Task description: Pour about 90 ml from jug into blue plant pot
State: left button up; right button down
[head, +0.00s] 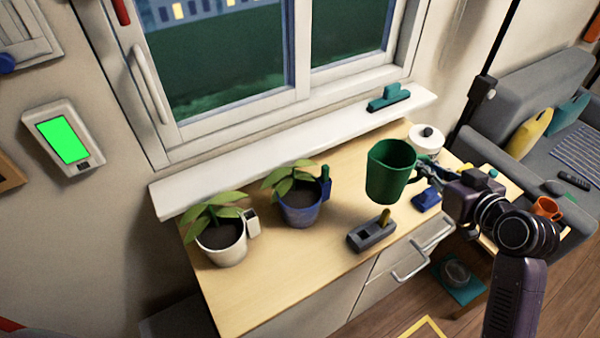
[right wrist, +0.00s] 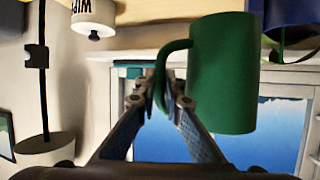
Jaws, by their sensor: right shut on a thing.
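The green jug (head: 388,172) is held upright above the wooden counter, right of the blue plant pot (head: 300,213) and apart from it. My right gripper (head: 426,175) is shut on the jug's handle. In the right wrist view, which looks upside down, the jug (right wrist: 225,75) is beside my gripper (right wrist: 163,98), with its handle between the fingers. The blue pot holds dark soil and a leafy plant, with a small blue and green item on its right rim. The liquid inside the jug cannot be seen. My left gripper is not in view.
A white plant pot (head: 222,246) with a pale tag stands left of the blue one. A grey holder (head: 371,235) sits near the counter's front edge. A white canister (head: 427,140) and a blue item (head: 426,200) are near the jug. The window sill (head: 300,152) runs behind.

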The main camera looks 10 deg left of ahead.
jog(key=s+a+r+n+g+y+p, duration=0.1)
jog(key=s+a+n+g+y, duration=0.1)
jog(key=s, duration=0.4)
jog(key=s+a+r+n+g+y+p, duration=0.1)
jog(key=s+a+n+y, duration=0.15)
jog(key=s, duration=0.35)
jog(key=w+a+f+p, duration=0.1)
jog(key=a+p, duration=0.3)
jog(key=a, duration=0.7)
jog(key=w+a+f+p, duration=0.1)
jog(key=a+p, duration=0.3)
jog(key=a, duration=0.8)
jog(key=shift+f+p, duration=0.35)
jog(key=shift+f, duration=0.2)
jog(key=shift+w, duration=0.1)
jog(key=shift+w+d, duration=0.1)
